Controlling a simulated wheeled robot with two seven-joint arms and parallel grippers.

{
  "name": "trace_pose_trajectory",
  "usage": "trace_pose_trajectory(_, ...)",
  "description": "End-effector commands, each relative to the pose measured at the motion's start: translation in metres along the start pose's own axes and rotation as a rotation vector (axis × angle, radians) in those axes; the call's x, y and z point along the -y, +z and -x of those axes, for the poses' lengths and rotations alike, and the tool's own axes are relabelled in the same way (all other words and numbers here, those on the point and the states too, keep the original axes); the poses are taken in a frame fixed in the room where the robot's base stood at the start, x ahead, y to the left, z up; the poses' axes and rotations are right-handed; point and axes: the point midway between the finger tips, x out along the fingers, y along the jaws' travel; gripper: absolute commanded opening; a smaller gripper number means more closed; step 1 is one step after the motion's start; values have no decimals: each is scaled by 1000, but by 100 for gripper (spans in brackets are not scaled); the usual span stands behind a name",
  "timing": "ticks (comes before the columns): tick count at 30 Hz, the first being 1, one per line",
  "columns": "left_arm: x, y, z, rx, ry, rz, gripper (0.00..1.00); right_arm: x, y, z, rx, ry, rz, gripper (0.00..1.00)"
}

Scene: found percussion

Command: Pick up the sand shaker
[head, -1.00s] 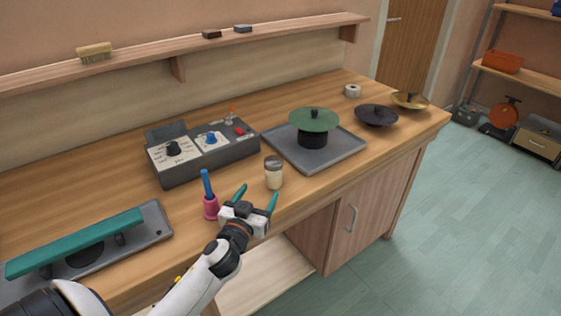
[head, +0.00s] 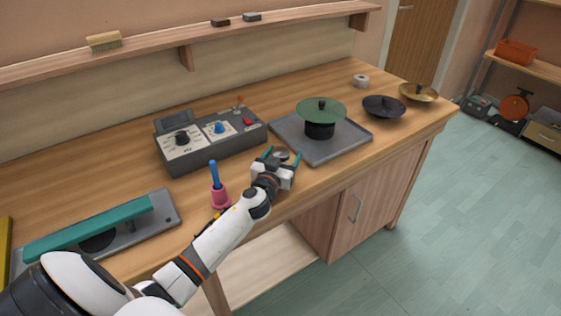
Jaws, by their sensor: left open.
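The sand shaker, a small clear jar with a grey lid (head: 281,155), stands on the workbench (head: 330,170) in front of the grey tray. Only its top shows; my gripper hides its body. My left gripper (head: 282,157) is open, with its teal fingers on either side of the shaker's lid. I cannot tell whether the fingers touch it. My right gripper is not in view.
A pink holder (head: 220,197) with a blue handle stands just left of my gripper. A grey control box (head: 210,147) is behind it. The grey tray (head: 347,145) carries a green cymbal (head: 320,110). Dark (head: 384,108) and brass (head: 419,93) cymbals lie to the right.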

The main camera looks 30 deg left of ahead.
Motion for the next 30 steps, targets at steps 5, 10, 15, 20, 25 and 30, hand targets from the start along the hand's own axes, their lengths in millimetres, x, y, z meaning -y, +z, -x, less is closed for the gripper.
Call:
trace_pose_trajectory(5, 0, -1, -2, -1, 0, -1, 72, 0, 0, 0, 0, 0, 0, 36)
trace_pose_trajectory(10, 0, 0, -2, -1, 0, -1, 57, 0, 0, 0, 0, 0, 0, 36)
trace_pose_trajectory(15, 0, 0, -2, 0, 0, -1, 29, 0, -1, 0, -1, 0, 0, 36)
trace_pose_trajectory(20, 0, 0, -2, 1, 0, -1, 17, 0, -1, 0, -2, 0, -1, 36)
trace_pose_trajectory(25, 0, 4, -2, 2, 0, -1, 17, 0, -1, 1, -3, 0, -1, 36)
trace_pose_trajectory(30, 0, 29, -2, 5, -2, -2, 17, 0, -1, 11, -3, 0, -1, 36)
